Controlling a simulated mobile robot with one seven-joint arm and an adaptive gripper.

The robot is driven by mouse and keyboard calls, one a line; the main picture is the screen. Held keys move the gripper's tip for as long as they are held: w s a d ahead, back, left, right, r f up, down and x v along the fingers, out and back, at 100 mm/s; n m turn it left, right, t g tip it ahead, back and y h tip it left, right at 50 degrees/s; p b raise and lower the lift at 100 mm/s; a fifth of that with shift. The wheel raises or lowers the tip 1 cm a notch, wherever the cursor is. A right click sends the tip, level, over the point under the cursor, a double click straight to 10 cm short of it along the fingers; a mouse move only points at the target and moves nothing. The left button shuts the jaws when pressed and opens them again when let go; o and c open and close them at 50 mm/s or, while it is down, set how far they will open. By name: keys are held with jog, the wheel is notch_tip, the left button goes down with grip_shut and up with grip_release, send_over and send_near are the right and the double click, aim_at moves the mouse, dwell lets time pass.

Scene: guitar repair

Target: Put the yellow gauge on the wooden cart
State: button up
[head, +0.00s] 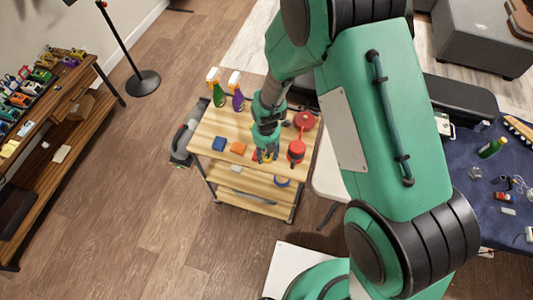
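The wooden cart (210,126) stands in the middle of the head view, with a light wood top and lower shelves. My gripper (265,156) is low over the front part of the cart's top, pointing down. A small patch of yellow (257,155) shows at the fingertips, with a little red beside it. It may be the yellow gauge, but it is too small and too covered to be sure. I cannot tell whether the fingers are closed on it or whether it touches the cart top.
A shelf unit with several small tools (40,75) stands left. A dark blue table (470,190) stands right.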

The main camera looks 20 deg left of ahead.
aim_at(266, 153)
notch_tip(266, 153, up, 12)
jog(key=p, duration=0.2)
jog(key=shift+r, duration=0.15)
dwell(0.5)
dwell(0.6)
jog(key=d+r+m+t, duration=0.1)
jog(key=d+r+m, duration=0.85)
jog(key=r, duration=0.35)
jog(key=d+r+m+t, duration=0.1)
jog(key=d+r+m, duration=0.8)
jog(key=r, duration=0.4)
jog(key=s+d+r+m+t, duration=0.1)
jog(key=s+d+r+m, duration=0.5)
jog(key=s+d+m, duration=0.2)
jog(key=s+d+r+m+t, duration=0.2)
jog(key=s+d+r+m, duration=0.5)
jog(key=s+d+m, duration=0.2)
jog(key=shift+d+m+t, duration=0.3)
jog(key=shift+d+m, duration=0.25)
jog(key=shift+d, duration=0.1)
